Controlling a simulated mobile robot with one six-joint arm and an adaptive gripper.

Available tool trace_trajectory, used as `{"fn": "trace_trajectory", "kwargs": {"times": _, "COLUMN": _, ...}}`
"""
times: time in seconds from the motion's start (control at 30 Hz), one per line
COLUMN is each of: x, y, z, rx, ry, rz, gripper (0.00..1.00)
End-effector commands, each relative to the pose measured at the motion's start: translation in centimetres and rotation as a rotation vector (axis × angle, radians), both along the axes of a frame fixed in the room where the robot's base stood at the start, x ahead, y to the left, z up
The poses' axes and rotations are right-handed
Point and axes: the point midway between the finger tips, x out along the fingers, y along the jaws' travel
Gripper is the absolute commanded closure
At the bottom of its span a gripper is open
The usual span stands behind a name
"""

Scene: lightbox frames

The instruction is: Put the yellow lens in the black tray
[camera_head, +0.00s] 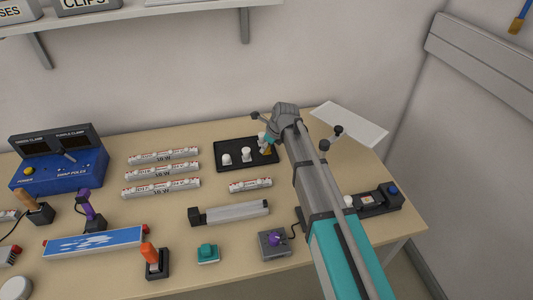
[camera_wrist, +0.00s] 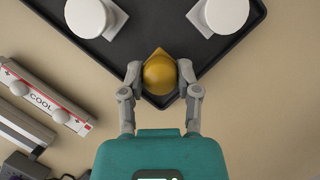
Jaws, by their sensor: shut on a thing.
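The yellow lens (camera_wrist: 160,76) is round and amber, and it sits between the fingertips of my gripper (camera_wrist: 160,82) in the wrist view. My gripper is shut on it. The lens is over the near corner of the black tray (camera_wrist: 161,20); I cannot tell whether it touches the tray floor. In the head view my gripper (camera_head: 268,143) is at the right end of the black tray (camera_head: 232,167), and the lens there is mostly hidden by the gripper.
White round pieces (camera_head: 246,154) stand in the tray. A short white tube marked COOL (camera_wrist: 45,97) lies beside it. A grey bar (camera_head: 229,213) lies nearer. A white panel (camera_head: 349,126) lies to the right. Purple (camera_head: 274,242) and orange (camera_head: 150,258) controls stand in front.

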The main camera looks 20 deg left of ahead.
Motion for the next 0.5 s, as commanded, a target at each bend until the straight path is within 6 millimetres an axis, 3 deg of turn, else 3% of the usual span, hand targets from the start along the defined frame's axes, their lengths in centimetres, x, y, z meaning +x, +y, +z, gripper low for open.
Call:
{"fn": "trace_trajectory", "kwargs": {"times": 0.2, "x": 0.0, "y": -0.1, "z": -1.8, "rx": 0.000, "ry": 0.000, "rz": 0.000, "gripper": 0.89}}
{"fn": "trace_trajectory", "kwargs": {"times": 0.5, "x": 0.0, "y": -0.1, "z": -1.8, "rx": 0.000, "ry": 0.000, "rz": -0.001, "gripper": 0.89}}
